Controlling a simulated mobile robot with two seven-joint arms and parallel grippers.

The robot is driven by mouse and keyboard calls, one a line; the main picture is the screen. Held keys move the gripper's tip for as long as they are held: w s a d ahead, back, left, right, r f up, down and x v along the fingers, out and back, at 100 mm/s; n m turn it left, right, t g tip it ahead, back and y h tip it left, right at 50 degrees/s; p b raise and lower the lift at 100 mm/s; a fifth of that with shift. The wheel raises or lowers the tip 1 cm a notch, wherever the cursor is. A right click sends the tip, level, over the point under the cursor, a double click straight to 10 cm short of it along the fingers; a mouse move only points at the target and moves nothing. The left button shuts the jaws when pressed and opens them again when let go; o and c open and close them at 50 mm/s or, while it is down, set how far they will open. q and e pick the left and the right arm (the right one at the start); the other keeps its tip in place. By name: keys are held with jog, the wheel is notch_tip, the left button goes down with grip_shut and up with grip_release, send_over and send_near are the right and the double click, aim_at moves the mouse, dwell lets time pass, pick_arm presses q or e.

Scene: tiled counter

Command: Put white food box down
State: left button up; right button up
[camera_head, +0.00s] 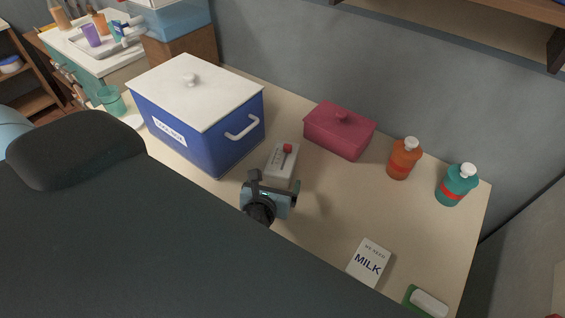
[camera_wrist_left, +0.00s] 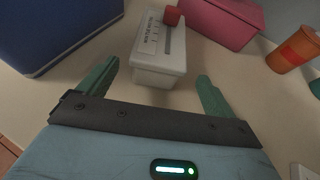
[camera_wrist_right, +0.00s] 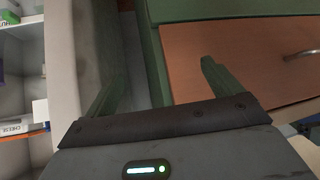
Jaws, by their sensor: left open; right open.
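I cannot make out a white food box for certain in any view. My left gripper (camera_head: 274,181) is open and empty over the counter; its fingers also show in the left wrist view (camera_wrist_left: 156,78). Just beyond its fingertips stands a whitish box-shaped device (camera_head: 282,162) with a scale, a slot and a red knob; it also shows in the left wrist view (camera_wrist_left: 160,50). A pink lidded box (camera_head: 338,133) stands farther back. My right gripper (camera_wrist_right: 161,72) is open and empty in the right wrist view, in front of a brown drawer (camera_wrist_right: 240,55). It is not visible in the head view.
A blue cool box (camera_head: 205,125) with a white lid stands left of the device. An orange bottle (camera_head: 402,162), a teal bottle (camera_head: 456,188) and a milk note (camera_head: 368,262) are at the right. The middle right of the counter (camera_head: 340,205) is clear. My dark arm hides the front.

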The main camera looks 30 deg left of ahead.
aim_at(284, 153)
pick_arm(q)
jog(key=shift+x, duration=3.75)
jog(key=shift+a+r, duration=0.1)
jog(key=shift+a, duration=0.1)
jog(key=c, duration=1.6)
jog(key=shift+r, duration=0.15)
notch_tip(284, 153, up, 4)
jog(key=shift+f, duration=0.1)
jog(key=s+d, duration=0.2)
jog(key=s, duration=0.2)
jog(key=s+d, duration=0.3)
jog(key=s, duration=0.1)
jog(key=s+d, duration=0.2)
jog(key=s, duration=0.2)
jog(key=shift+d+r, duration=0.3)
jog(key=shift+d, duration=0.1)
jog(key=shift+s+d+r, duration=0.15)
jog(key=shift+s+d, duration=0.35)
jog(key=shift+s, duration=0.2)
